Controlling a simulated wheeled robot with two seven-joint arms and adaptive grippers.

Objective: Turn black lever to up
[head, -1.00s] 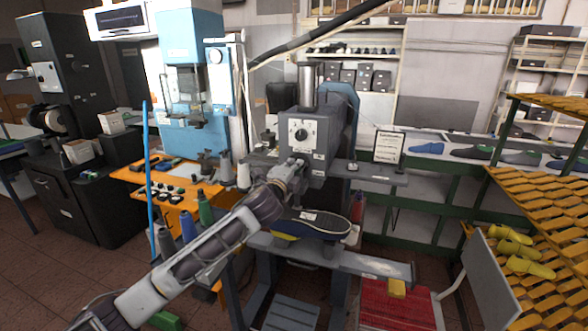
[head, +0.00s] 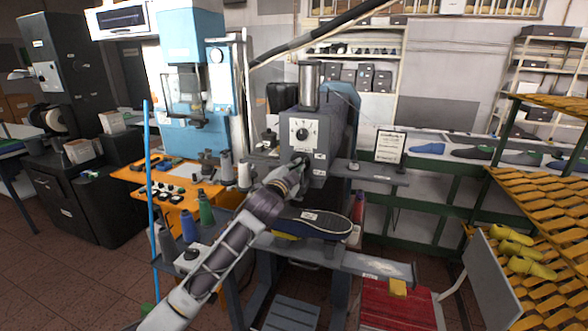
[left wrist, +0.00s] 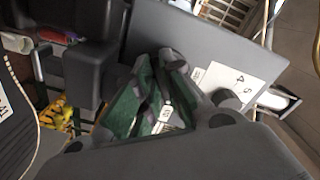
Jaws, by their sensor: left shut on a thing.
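The grey machine (head: 318,150) stands in the middle of the head view, with a round black dial on a white plate on its front. My left gripper (head: 299,163) reaches up to the machine's front just below that dial. It is shut on a small dark part there, which I take to be the black lever; the fingers hide most of it, so its angle cannot be told. In the left wrist view my gripper's fingers with green pads (left wrist: 150,101) are close together beside the grey panel (left wrist: 240,55) with white labels. My right gripper is not in view.
A dark shoe sole (head: 318,222) rests on the machine's lower arm, below my gripper. An orange table (head: 150,177) with bottles stands to the left. A small sign (head: 389,146) stands to the right. Yellow lasts (head: 520,252) lie on the slatted rack at the far right.

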